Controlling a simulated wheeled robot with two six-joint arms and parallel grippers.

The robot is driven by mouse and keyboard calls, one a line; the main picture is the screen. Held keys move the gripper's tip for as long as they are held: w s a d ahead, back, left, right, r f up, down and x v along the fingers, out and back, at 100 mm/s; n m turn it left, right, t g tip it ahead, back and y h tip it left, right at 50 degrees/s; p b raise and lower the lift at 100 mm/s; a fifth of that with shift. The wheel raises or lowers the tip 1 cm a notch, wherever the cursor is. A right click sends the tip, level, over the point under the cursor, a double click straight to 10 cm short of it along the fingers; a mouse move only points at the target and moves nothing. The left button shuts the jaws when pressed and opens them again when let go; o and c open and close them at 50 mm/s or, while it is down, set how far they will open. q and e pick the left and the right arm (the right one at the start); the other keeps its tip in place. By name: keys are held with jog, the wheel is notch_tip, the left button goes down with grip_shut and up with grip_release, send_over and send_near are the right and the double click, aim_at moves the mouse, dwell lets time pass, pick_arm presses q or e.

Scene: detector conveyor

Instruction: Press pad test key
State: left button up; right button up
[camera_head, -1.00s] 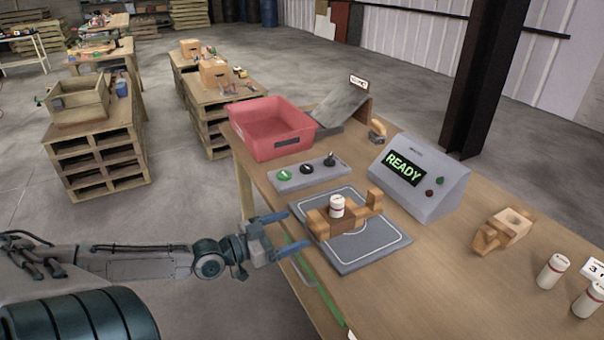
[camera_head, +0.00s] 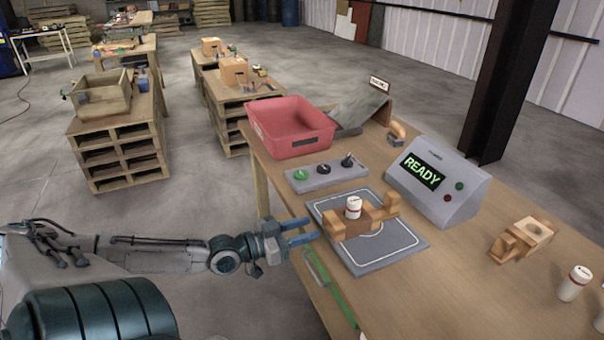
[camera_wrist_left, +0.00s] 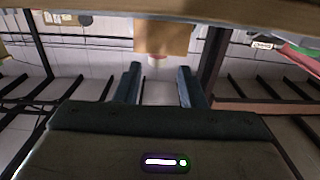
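A grey pad (camera_head: 384,256) with a white outline lies on the table, with a wooden block holder (camera_head: 362,222) on it and a white canister (camera_head: 353,207) standing in the holder. A grey key strip (camera_head: 328,175) behind the pad carries a green key (camera_head: 300,174), a black knob (camera_head: 323,169) and a black lever (camera_head: 347,160). Labels on the keys are too small to read. A grey console (camera_head: 437,182) shows READY in green and has a red and a green button. My left gripper (camera_head: 311,230) is open and empty at the table's left edge, left of the pad. My right gripper is not in view.
A red bin (camera_head: 291,129) stands behind the key strip. A sloped chute (camera_head: 357,108) is beyond it. Another wooden holder (camera_head: 520,239) and white canisters (camera_head: 575,283) are at the right. A green strip (camera_head: 330,286) runs along the near left edge.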

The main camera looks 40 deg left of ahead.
pick_arm(q)
grip_shut()
dwell(1.3)
